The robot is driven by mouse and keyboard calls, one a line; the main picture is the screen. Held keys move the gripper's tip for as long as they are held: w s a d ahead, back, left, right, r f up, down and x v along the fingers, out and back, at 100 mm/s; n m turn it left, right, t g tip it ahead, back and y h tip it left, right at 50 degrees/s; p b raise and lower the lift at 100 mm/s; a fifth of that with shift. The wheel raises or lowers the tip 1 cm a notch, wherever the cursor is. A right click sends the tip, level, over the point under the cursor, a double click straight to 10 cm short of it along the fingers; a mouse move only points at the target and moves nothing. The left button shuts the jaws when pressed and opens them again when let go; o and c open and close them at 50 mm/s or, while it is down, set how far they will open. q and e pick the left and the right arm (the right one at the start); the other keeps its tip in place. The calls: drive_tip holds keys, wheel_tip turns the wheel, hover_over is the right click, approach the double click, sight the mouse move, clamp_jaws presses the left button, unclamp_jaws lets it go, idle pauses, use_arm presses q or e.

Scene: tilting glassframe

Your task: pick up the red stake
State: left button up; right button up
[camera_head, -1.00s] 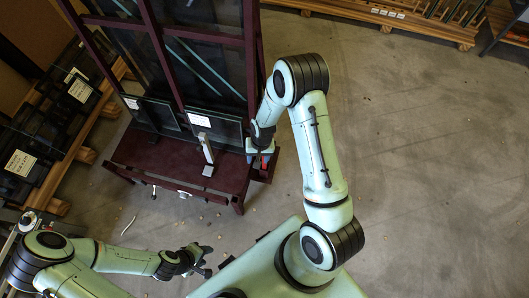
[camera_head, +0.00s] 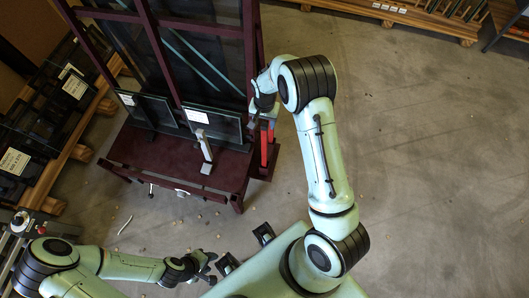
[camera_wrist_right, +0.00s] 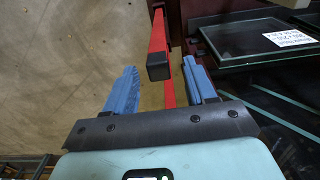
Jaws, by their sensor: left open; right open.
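The red stake (camera_head: 264,150) stands at the right side of the dark red rack in the head view. In the right wrist view, the red stake (camera_wrist_right: 157,40) has a dark end cap facing the camera, and another red length shows behind it. My right gripper (camera_head: 263,112) is open at the upper part of the stake. In the wrist view its blue fingers (camera_wrist_right: 160,72) lie either side of the stake's capped end, with visible gaps. Whether the end is fully between them in depth is unclear. My left gripper (camera_head: 207,266) is open and empty, low over the floor.
The dark red rack (camera_head: 172,165) holds large glass panes (camera_head: 153,110) close to the left of my right gripper. More panes on wooden pallets (camera_head: 75,150) stand at the left. The concrete floor (camera_head: 430,170) at the right is clear.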

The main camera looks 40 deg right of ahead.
sight(264, 129)
wheel_tip(264, 129, down, 5)
drive_tip(key=shift+s+f, duration=0.1)
drive_tip(key=shift+f, duration=0.05)
drive_tip(key=shift+a, duration=0.1)
drive_tip(key=shift+c, duration=0.3)
clamp_jaws()
idle(1.1)
